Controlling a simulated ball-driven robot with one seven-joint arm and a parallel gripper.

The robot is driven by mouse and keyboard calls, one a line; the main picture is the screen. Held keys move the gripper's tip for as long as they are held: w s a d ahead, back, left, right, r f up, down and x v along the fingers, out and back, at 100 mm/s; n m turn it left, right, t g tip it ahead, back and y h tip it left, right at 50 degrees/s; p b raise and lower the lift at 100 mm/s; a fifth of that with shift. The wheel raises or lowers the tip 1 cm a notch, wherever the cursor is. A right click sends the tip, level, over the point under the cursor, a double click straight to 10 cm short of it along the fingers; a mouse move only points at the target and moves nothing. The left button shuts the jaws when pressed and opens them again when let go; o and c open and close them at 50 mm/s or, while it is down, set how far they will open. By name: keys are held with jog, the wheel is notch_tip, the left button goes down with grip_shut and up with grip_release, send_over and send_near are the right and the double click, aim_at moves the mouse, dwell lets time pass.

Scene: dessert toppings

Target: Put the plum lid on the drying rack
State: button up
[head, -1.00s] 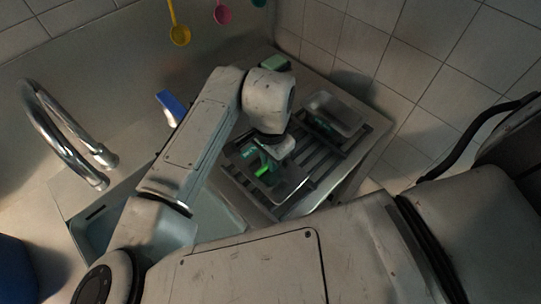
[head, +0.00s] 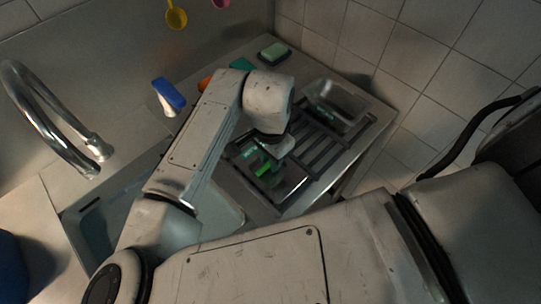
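The drying rack (head: 318,152) is the dark slatted frame on the counter to the right of the sink. My gripper (head: 265,166) points down over its near left part, with bright green showing at its tip. A dark, shallow rectangular piece with a pale rim (head: 290,191) is below the gripper, at the rack's near end. I cannot tell whether it is a lid or a container, or whether the gripper touches it. No plum colour is clear in this dim view. My arm hides part of the rack, and the finger opening is too small to read.
A metal container (head: 347,99) stands at the rack's far right. A blue-headed item (head: 168,94), an orange item (head: 205,83) and a green sponge-like block (head: 273,52) are near the back. The sink (head: 92,222) and curved tap (head: 40,112) are left. Tiled wall bounds the right.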

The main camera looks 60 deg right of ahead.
jog(key=shift+o, duration=1.4)
notch_tip(320, 180, up, 11)
jog(key=shift+b, duration=0.3)
jog(key=shift+f, duration=0.1)
